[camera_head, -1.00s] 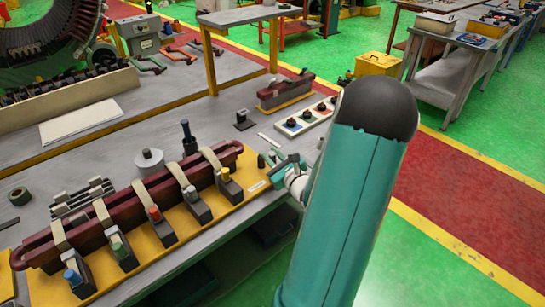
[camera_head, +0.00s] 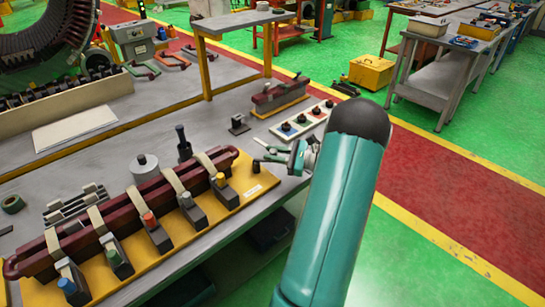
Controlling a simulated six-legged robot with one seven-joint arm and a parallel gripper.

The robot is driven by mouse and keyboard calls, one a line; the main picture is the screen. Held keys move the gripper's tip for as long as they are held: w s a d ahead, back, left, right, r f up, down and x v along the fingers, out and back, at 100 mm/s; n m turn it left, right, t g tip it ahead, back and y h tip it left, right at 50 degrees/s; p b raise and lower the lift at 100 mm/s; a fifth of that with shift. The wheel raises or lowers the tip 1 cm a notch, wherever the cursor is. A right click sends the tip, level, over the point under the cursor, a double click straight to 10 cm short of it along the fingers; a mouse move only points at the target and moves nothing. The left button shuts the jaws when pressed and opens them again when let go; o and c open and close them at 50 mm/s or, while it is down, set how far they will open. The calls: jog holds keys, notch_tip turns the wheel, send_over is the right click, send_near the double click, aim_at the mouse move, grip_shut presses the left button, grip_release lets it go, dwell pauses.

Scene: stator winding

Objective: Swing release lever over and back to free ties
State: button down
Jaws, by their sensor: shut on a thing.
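A dark red coil bar (camera_head: 130,207) lies along a yellow board (camera_head: 205,238) on the grey bench. The ties are still around the bar. My gripper (camera_head: 268,155) is just beyond the board's right end, over the bench edge. It is shut on a thin dark piece that appears to be the release lever (camera_head: 264,160); the contact is small and partly hidden. A short black knob (camera_head: 256,166) stands close by at the board's end.
A panel with several round dark knobs (camera_head: 301,123) lies behind my gripper. A second small red bar (camera_head: 279,97) on a yellow base is farther back. A grey canister (camera_head: 145,167) and a black upright piece (camera_head: 184,145) stand behind the coil bar. Open green floor is at right.

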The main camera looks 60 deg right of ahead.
jog(key=shift+w+d+f+n+g+y, duration=0.1)
jog(key=shift+w+d+n+g+y, duration=0.1)
jog(key=shift+n+g+y, duration=0.5)
jog(key=shift+w+d+r+n+g+y, duration=0.1)
jog(key=shift+w+d+n+g+y, duration=0.15)
jog(key=shift+n+y, duration=0.45)
jog(key=shift+w+d+f+n+g+y, duration=0.15)
jog(key=shift+n+g+y, duration=0.3)
jog(key=shift+y, duration=0.55)
jog(key=c, duration=1.3)
grip_release()
jog(key=shift+w, duration=0.1)
jog(key=shift+d, duration=0.1)
jog(key=shift+d, duration=0.1)
jog(key=v, duration=1.3)
jog(key=shift+s+d, duration=0.25)
jog(key=shift+s, duration=0.05)
